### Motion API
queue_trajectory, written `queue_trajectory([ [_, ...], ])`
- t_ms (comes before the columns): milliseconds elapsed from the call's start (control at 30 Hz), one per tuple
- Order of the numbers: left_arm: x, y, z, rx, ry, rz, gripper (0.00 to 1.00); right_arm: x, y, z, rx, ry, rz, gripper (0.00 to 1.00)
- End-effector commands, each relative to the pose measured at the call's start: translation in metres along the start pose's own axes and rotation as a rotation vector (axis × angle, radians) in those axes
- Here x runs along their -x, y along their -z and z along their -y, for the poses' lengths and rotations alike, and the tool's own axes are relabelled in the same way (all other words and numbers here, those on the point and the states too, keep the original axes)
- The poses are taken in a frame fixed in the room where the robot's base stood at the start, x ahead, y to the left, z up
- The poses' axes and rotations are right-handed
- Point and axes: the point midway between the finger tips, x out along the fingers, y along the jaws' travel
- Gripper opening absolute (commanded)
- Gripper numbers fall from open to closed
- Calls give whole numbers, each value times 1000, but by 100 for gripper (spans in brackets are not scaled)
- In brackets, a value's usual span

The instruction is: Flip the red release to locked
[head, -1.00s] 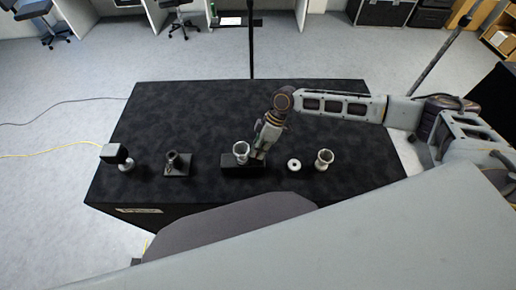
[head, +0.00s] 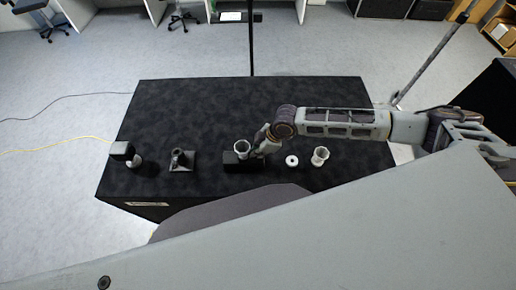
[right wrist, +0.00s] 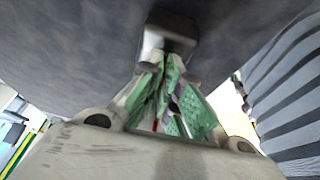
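A dark block (head: 231,163) with a pale cup-shaped piece (head: 242,147) on it sits near the table's front edge, in the middle of the head view. My right gripper (head: 258,148) is at the right side of this piece, very close to it; contact cannot be told. In the right wrist view its green-padded fingers (right wrist: 172,88) are close together, and a pale piece with a dark front (right wrist: 168,38) is just beyond their tips. Thin red slivers show between the pads, but I cannot tell whether they are the release. My left gripper is not in view.
A white ring (head: 292,161) and another pale cup-shaped piece (head: 320,156) stand to the right. The back of the table is clear.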

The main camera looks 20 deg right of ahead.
Motion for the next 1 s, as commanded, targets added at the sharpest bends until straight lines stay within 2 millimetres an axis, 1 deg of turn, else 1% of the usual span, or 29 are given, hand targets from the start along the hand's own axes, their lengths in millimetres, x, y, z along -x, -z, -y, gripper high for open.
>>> queue_trajectory([
  [33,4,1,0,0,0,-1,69,2,1,2,7,-14,-1,0],
  [400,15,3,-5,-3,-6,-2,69,1,1,7,57,-133,-2,0],
  [1000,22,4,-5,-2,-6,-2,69,-2,0,14,132,-318,-2,0],
])
